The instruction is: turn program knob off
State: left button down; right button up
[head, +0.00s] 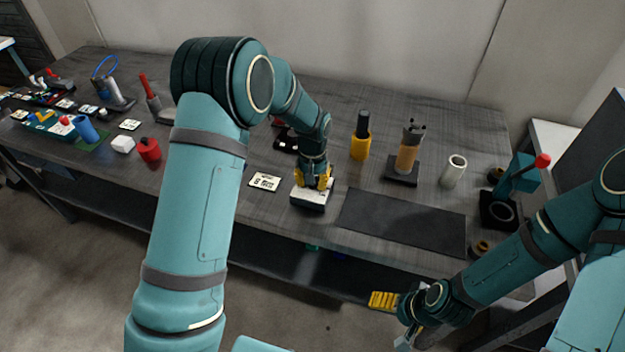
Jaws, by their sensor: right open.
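A small box with a white top and dark sides (308,197) sits near the table's front edge. My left gripper (318,183) points down over this box, with its yellow fingers at or just above the top face. I cannot make out a knob; the fingers cover that part of the box. Whether the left fingers are closed on anything is too small to tell. My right gripper (390,306) is open and empty, low in front of the table's edge and well away from the box.
A label card (265,181) lies left of the box and a dark mat (403,222) lies to its right. Behind stand a yellow cup with a dark cylinder (360,146), an orange-brown tool on a stand (406,158) and a white cylinder (453,171). Many items crowd the left end.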

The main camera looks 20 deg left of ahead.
pick_arm(q)
jog(key=shift+n, duration=0.6)
jog(key=c, duration=0.7)
grip_release()
jog(key=shift+o, duration=0.2)
notch_tip(320, 180, up, 12)
